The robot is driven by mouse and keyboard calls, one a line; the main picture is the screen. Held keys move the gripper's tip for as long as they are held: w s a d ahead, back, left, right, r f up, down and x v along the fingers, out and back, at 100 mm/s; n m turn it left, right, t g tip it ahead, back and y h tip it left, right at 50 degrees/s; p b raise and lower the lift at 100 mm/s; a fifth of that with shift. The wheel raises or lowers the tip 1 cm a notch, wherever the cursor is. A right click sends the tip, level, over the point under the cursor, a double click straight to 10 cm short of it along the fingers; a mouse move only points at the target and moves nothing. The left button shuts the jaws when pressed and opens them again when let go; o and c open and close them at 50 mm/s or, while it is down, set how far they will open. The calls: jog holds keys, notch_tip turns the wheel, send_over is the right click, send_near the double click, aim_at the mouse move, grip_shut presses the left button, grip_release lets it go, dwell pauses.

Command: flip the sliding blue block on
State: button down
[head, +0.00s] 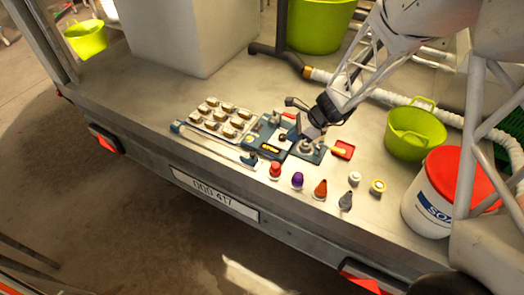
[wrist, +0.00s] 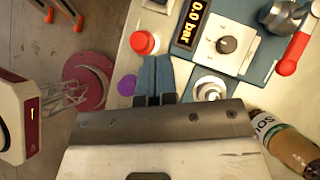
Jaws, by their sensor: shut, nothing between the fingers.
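A long pale rail (head: 212,144) lies along the front of the control panel in the head view. A small blue block (head: 249,159) sits at its right end, and a bluish piece (head: 178,127) shows at its left end. I cannot make out the block in the wrist view. My gripper (head: 304,135) is above the right part of the panel, to the right of the block and apart from it. In the wrist view its blue-grey fingers (wrist: 155,75) are together with nothing between them. The fingertips are small and partly hidden in the head view.
A red button (head: 275,169), a purple button (head: 297,180), an orange cone (head: 320,188) and other small controls stand along the front. The pressure display (wrist: 190,22) reads 0.0 bar. A red-handled lever (wrist: 295,52) is near. A green bucket (head: 415,130) and a white tub (head: 437,195) stand right.

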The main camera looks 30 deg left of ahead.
jog(key=shift+a+f, duration=0.1)
send_near(257, 158)
notch_tip(257, 158, down, 2)
jog(key=shift+a+f, duration=0.1)
jog(key=shift+s+a+f, duration=0.25)
jog(key=shift+s+a, duration=0.05)
jog(key=shift+a, duration=0.3)
jog(key=shift+s+a+f, duration=0.25)
jog(key=shift+s+a, duration=0.1)
jog(key=shift+a, duration=0.25)
jog(key=shift+s+a+f, duration=0.1)
jog(key=shift+s+a, duration=0.3)
jog(key=shift+a, duration=0.4)
jog(key=shift+a, duration=0.15)
jog(key=a, duration=2.3)
jog(key=shift+a, duration=0.1)
